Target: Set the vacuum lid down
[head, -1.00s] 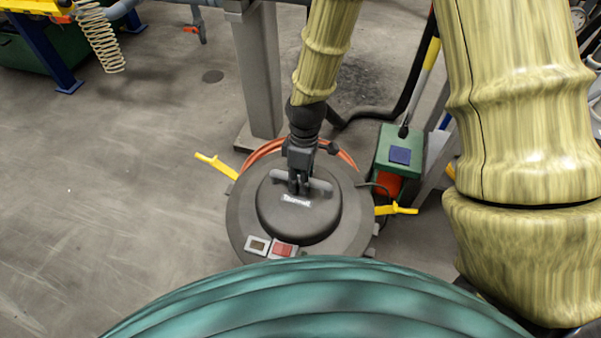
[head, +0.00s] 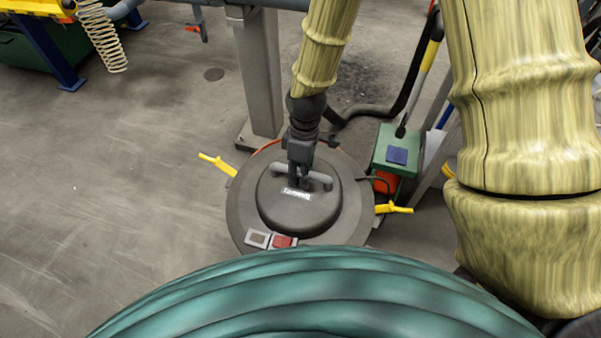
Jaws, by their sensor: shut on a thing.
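The vacuum lid (head: 347,221) is a dark grey disc with a raised round dome, a white label and a bar handle (head: 322,181) on top. It sits over the vacuum body, between two yellow clamp levers at left (head: 217,165) and right (head: 394,208), which stick outward. My gripper (head: 300,183) comes down from above and is shut on the handle near its middle. The lid's near edge is hidden behind a teal rounded shape at the bottom. The vacuum body is mostly hidden under the lid, and I cannot tell whether the lid touches it.
A green and orange box (head: 396,160) with a blue panel stands close at the right. A grey post (head: 258,80) and a black hose (head: 375,113) are behind. A blue-legged bench (head: 50,45) is at the far left. The floor at left is clear.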

